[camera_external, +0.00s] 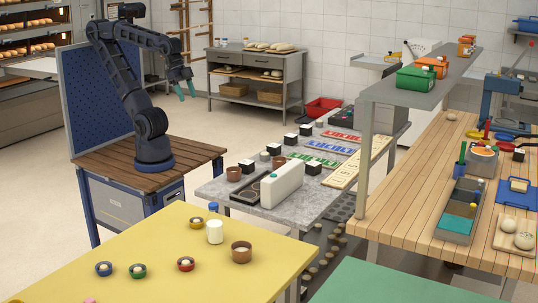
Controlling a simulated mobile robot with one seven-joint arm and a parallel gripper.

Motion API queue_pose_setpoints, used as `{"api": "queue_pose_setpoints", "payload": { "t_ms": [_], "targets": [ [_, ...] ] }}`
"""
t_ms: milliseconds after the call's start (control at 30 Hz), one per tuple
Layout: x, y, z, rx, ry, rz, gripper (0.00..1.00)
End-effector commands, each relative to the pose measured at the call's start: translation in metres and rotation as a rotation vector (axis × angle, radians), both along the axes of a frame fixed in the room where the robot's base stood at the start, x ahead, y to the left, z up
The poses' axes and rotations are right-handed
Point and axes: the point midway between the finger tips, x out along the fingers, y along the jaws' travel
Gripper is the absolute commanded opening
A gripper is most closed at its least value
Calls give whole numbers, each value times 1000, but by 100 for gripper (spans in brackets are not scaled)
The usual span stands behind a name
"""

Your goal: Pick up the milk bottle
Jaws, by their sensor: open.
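The milk bottle (215,231), white with a blue cap, stands upright on the yellow table (190,275) near its back edge. My gripper (186,90) is open and empty, with teal fingertips pointing down. It is high in the air, far above and behind the bottle, and apart from everything. My arm stands on a wooden-topped cart behind the yellow table.
A brown cup (241,252) stands close to the right of the bottle. A white jug-like container (282,185) stands on the grey table behind.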

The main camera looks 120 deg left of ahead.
Motion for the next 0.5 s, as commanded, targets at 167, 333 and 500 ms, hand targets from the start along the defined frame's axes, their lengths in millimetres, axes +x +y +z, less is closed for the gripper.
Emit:
{"api": "queue_pose_setpoints", "payload": {
  "t_ms": [167, 333, 500],
  "targets": [
    [0, 0, 0, 1, 0, -1, 56],
    [16, -2, -1, 44, 6, -5, 56],
    [53, -9, -5, 136, 19, -31, 56]
  ]
}}
